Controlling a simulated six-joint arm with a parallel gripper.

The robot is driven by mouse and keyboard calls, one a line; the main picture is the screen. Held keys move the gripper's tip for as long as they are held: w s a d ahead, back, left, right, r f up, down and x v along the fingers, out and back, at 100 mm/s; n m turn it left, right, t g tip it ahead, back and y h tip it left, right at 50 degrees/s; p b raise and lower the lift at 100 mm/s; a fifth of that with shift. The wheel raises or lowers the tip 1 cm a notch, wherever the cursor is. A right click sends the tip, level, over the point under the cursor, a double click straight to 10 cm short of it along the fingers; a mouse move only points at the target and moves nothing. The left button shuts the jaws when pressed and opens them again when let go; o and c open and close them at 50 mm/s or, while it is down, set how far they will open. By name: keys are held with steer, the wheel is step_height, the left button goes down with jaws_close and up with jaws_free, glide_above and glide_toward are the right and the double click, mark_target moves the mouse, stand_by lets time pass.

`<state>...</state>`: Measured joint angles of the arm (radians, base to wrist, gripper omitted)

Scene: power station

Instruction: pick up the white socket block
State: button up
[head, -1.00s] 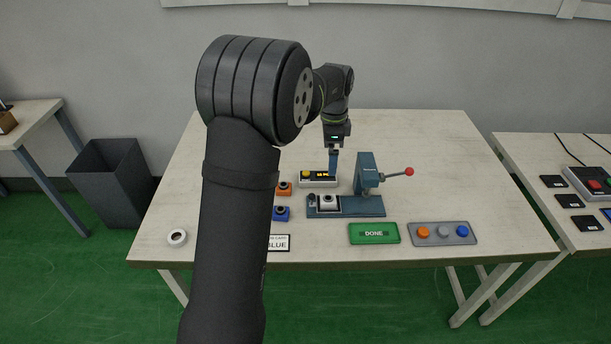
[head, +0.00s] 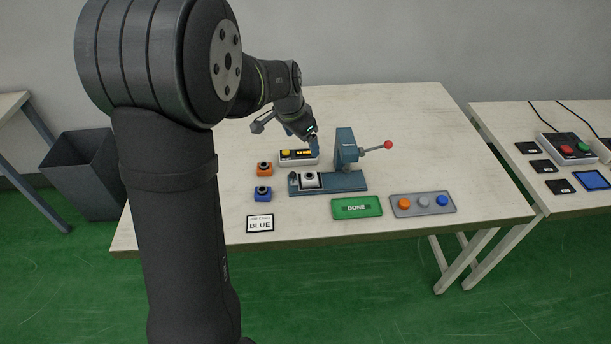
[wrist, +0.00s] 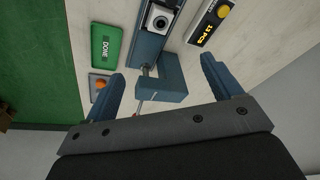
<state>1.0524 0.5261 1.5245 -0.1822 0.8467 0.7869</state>
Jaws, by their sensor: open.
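The white socket block (head: 309,179) sits at the left part of the blue press fixture (head: 345,184), upright in its base. It also shows at the top of the wrist view (wrist: 160,18). My gripper (head: 302,138) is above the table behind the fixture, near the box with the yellow button, apart from the white block. In the wrist view its two blue fingers (wrist: 168,78) are spread with nothing held between them. The press column stands beyond the fingers there. The blue block (head: 263,193) and orange block (head: 265,169) stand left of the fixture.
The press column (head: 345,145) has a red-tipped lever (head: 388,145) pointing right. A green DONE plate (head: 357,208), a grey tray (head: 422,204) of coloured pieces and a BLUE card (head: 260,224) lie in front. A counter box (head: 298,157) stands behind. The table's back right is clear.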

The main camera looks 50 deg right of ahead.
steer(key=a+n+h, duration=0.1)
steer(key=a+n, duration=0.1)
steer(key=n, duration=0.1)
glide_toward(310, 174)
steer(key=shift+s+x, duration=0.2)
steer(key=shift+x, duration=0.95)
steer(key=shift+t, duration=0.3)
steer(key=shift+x, duration=2.65)
steer(key=c, duration=1)
steer(key=shift+c, duration=0.2)
steer(key=shift+r, duration=0.1)
